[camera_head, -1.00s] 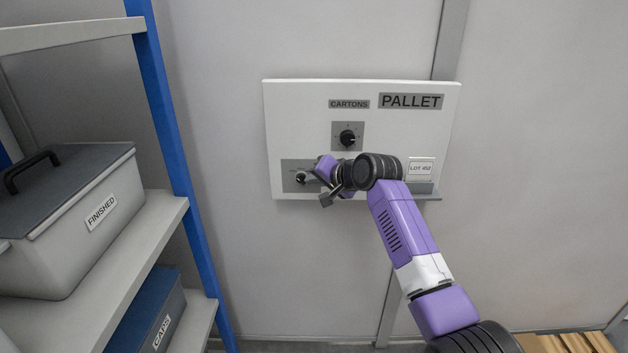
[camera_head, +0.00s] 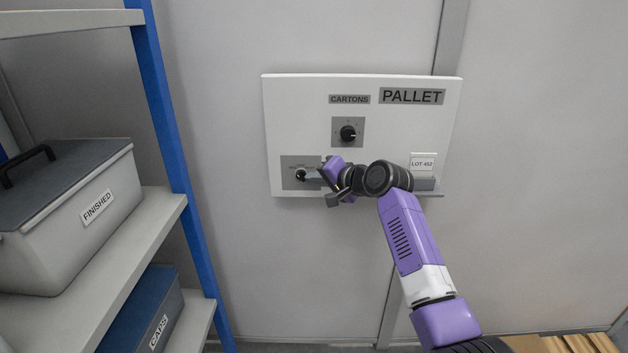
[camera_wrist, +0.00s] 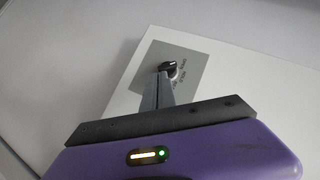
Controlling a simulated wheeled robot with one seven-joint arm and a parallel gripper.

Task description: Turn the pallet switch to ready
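The switch panel (camera_head: 285,110) on the wall carries a large PALLET sign (camera_head: 412,96). A small black knob (camera_head: 300,175) sits on a grey plate at the panel's lower left; the wrist view shows this knob (camera_wrist: 168,66) with small lettering beside it, too blurred to read. My gripper (camera_head: 310,177) reaches in from the right, its fingertips close to this knob. In the wrist view the gripper's fingers (camera_wrist: 166,88) lie together, with only a thin line between them, and end at the knob's near side. I cannot tell whether they touch it.
A second black knob (camera_head: 348,133) sits above, under the CARTONS label (camera_head: 349,99). A LOT 452 card (camera_head: 422,162) stands on the panel's right. A blue-post shelf (camera_head: 165,110) at left holds a FINISHED box (camera_head: 60,240) and a CAPS box (camera_head: 145,310).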

